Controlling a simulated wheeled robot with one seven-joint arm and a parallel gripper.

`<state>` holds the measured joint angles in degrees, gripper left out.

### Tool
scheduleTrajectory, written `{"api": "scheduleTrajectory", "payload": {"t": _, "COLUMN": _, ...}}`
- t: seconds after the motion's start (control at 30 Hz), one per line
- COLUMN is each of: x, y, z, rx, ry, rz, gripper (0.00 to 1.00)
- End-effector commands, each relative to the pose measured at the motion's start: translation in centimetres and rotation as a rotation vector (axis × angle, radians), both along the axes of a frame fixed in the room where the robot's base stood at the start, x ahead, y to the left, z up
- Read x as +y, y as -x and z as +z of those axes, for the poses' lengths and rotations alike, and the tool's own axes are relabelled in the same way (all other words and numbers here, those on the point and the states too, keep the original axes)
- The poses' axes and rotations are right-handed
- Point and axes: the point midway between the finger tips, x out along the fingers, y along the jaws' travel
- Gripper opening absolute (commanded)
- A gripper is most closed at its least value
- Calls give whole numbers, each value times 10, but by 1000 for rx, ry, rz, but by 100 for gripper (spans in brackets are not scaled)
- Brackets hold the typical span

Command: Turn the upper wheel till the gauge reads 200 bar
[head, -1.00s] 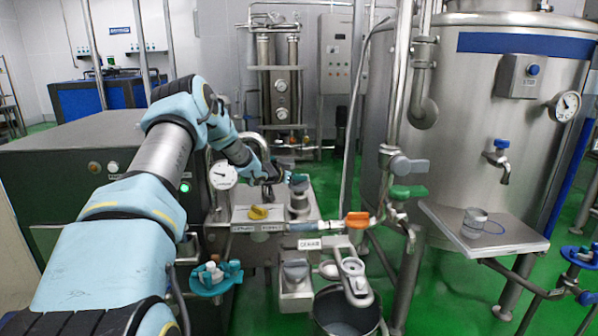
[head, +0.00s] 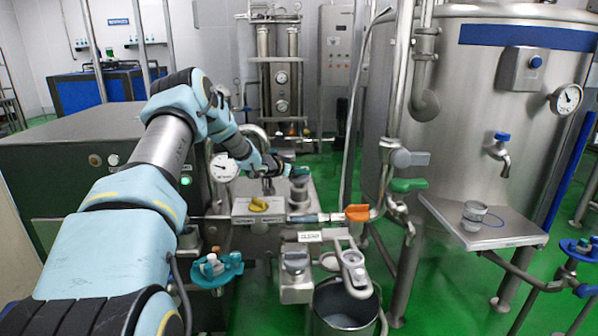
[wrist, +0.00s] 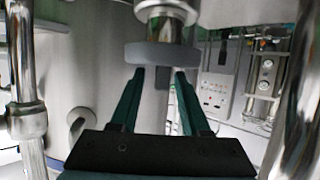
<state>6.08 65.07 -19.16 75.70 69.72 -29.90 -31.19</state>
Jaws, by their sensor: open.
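The gauge (head: 223,167) is a round white dial left of my wrist in the head view; its figures are too small to read. A grey wheel on a metal stem (head: 298,188) stands on the steel block to the right of the gauge. In the wrist view a grey disc (wrist: 160,54) on a bright steel stem sits just beyond my fingertips. My gripper (wrist: 161,72) is open, its two dark green fingers apart with nothing held between them. In the head view my gripper (head: 285,168) is small and partly hidden by my wrist. I cannot tell whether the fingers touch the disc.
Upright pipes (head: 397,110) and a tank (head: 480,90) bound the right side.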

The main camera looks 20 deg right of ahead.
Motion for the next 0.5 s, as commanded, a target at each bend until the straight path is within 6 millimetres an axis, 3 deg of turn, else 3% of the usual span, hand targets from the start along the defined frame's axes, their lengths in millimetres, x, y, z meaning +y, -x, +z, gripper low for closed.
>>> {"api": "scheduleTrajectory", "payload": {"t": 0.17, "x": 7, "y": 4, "z": 3, "rx": -1, "ry": -1, "rz": 0, "gripper": 46}}
{"api": "scheduleTrajectory", "payload": {"t": 0.5, "x": 55, "y": 36, "z": 26, "rx": -1, "ry": -1, "rz": 1, "gripper": 46}}
